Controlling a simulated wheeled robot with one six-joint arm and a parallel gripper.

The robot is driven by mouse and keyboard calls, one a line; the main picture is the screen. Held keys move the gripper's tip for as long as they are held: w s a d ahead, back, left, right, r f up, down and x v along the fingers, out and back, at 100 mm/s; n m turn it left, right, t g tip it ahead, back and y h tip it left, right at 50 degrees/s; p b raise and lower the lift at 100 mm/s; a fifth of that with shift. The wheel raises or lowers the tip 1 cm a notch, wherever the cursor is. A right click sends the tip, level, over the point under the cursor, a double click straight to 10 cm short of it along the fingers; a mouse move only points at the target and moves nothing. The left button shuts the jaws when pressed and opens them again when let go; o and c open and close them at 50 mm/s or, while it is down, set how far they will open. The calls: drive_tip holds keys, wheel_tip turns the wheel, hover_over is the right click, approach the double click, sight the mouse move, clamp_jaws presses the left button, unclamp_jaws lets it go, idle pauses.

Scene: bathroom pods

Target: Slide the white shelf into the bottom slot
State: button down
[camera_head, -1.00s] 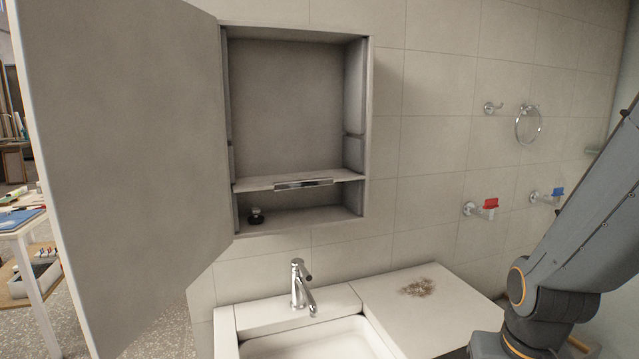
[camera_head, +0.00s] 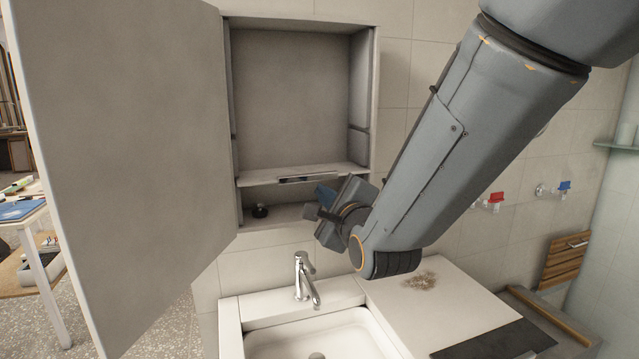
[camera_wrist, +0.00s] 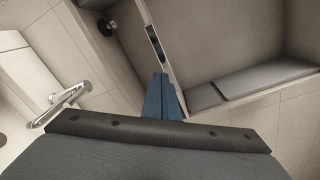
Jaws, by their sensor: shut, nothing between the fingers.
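The white shelf (camera_head: 262,174) lies across the lower part of the open wall cabinet (camera_head: 376,100), with a metal handle strip (camera_head: 310,178) on its front edge. It looks level; how far in it sits is hard to tell. My gripper (camera_head: 318,202) is shut and empty in front of the cabinet's lower right, near the shelf's front edge. In the wrist view the closed blue fingers (camera_wrist: 161,97) point at the cabinet, close beside the handle strip (camera_wrist: 154,42). Whether they touch the shelf I cannot tell. My arm hides the cabinet's lower right corner in the head view.
The cabinet door (camera_head: 130,170) stands open on the left. A small black object (camera_head: 260,211) sits on the cabinet floor below the shelf. A tap (camera_head: 304,280) and sink (camera_head: 325,335) are below. Red (camera_head: 496,198) and blue (camera_head: 565,186) valve handles are on the right wall.

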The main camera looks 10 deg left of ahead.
sight(308, 178)
drive_tip(key=shift+m+y, duration=0.3)
drive_tip(key=shift+s+a+r+x, duration=0.1)
drive_tip(key=shift+r+x, duration=0.1)
drive_tip(key=shift+x, duration=0.85)
drive_tip(key=shift+s+a+r+x, duration=0.1)
drive_tip(key=shift+a+r+x, duration=0.05)
drive_tip(key=shift+x, duration=0.9)
drive_tip(key=shift+s+a+r+x, duration=0.1)
drive_tip(key=shift+r+x, duration=0.1)
drive_tip(key=shift+x, duration=0.8)
drive_tip(key=shift+b+x, duration=0.3)
drive_tip(key=shift+x, duration=0.65)
